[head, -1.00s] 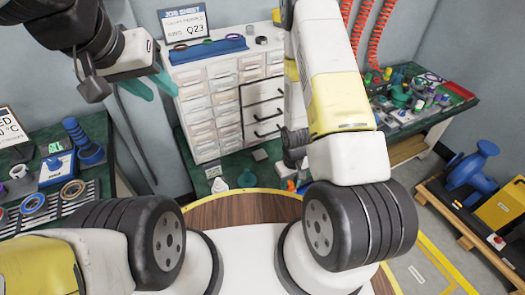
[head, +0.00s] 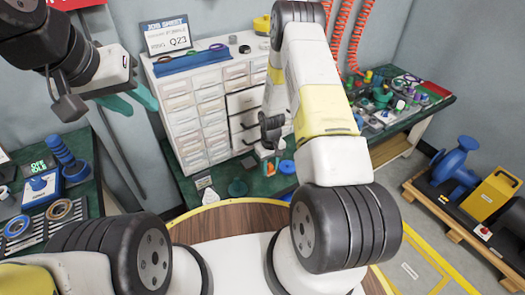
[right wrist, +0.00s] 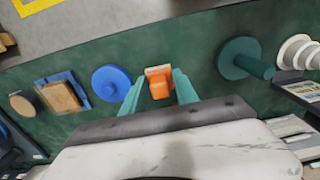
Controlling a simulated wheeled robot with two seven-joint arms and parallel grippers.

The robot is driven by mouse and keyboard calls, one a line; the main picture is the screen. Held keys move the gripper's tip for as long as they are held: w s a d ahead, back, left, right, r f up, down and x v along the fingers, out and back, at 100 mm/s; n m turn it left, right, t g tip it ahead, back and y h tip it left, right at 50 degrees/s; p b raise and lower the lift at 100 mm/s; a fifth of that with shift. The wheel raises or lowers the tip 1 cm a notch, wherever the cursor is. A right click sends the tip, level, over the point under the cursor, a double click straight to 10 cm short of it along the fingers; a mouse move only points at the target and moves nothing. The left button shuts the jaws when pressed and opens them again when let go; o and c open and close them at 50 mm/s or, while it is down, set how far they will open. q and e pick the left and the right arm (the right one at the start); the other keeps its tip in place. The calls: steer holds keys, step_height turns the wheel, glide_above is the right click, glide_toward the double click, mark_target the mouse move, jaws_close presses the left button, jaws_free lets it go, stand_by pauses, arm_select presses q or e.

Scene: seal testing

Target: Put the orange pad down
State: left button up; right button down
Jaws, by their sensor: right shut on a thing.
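The orange pad (right wrist: 158,83), a small orange block with a paler tan part at its far end, is between the teal fingers of my right gripper (right wrist: 158,90) in the right wrist view. The fingers are shut on it, over the dark green bench top (right wrist: 215,100). I cannot tell whether the pad touches the bench. My left gripper (head: 132,101) is open and empty at the upper left, in front of the wall and drawer cabinet.
In the right wrist view, a blue round piece (right wrist: 110,84) stands close left of the pad. A blue-framed wooden block (right wrist: 62,95) lies farther left. A green knobbed disc (right wrist: 240,60) and white stepped rings (right wrist: 297,52) are on the right.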

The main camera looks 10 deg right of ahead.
mark_target(269, 172)
steer(key=shift+w+f, duration=0.3)
steer(key=shift+f, duration=1.5)
steer(key=c, duration=0.9)
jaws_free()
steer(key=shift+f, duration=0.15)
steer(key=shift+c, duration=0.2)
